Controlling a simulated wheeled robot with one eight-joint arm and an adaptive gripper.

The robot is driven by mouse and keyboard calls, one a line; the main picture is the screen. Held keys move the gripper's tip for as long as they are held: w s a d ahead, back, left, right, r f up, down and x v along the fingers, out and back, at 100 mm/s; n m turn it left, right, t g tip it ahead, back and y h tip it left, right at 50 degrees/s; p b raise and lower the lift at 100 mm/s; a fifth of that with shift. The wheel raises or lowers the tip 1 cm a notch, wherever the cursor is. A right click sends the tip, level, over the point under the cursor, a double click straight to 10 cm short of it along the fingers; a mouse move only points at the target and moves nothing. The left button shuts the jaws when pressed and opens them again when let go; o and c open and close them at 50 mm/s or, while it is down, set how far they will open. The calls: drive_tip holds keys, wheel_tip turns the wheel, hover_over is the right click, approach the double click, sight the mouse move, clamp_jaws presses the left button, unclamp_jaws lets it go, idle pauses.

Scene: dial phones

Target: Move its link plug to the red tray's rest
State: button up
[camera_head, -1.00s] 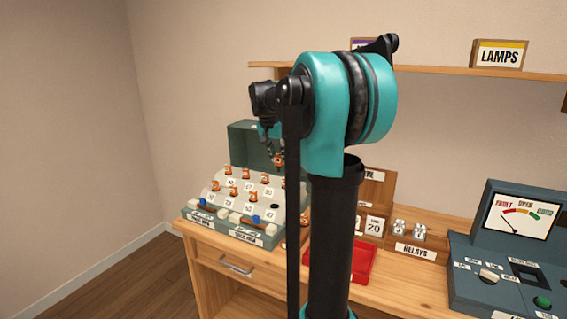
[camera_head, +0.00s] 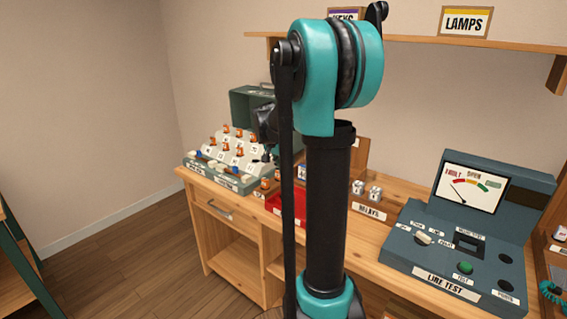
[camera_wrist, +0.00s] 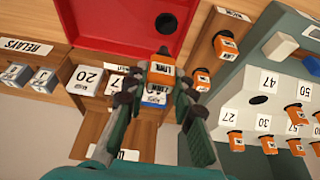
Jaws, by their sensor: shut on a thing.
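My gripper (camera_wrist: 158,88) is shut on an orange link plug (camera_wrist: 162,71) with a white label, held between its two fingertips in the wrist view. The red tray (camera_wrist: 98,22) lies just beyond the plug there. A dark round hole (camera_wrist: 166,22), apparently the rest, shows in the tray's floor, a little beyond the plug. The plug looks apart from the hole; its height over the tray is unclear. In the head view the red tray (camera_head: 292,212) is partly hidden behind my arm, and the held plug cannot be made out.
Wooden block with orange plugs (camera_wrist: 226,44) stands beside the tray. The switchboard (camera_wrist: 258,102) with several orange plugs is close on the right in the wrist view. Number boxes (camera_wrist: 86,80) and relays (camera_wrist: 42,80) stand on the other side. A line tester (camera_head: 450,250) sits farther right on the desk.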

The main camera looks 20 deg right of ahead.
sight(283, 178)
drive_tip(key=shift+f, duration=2.9)
drive_tip(key=shift+f, duration=1.3)
drive_tip(key=o, duration=1)
drive_tip(key=shift+o, duration=0.3)
drive_tip(key=shift+o, duration=1)
drive_tip(key=shift+r, duration=3.75)
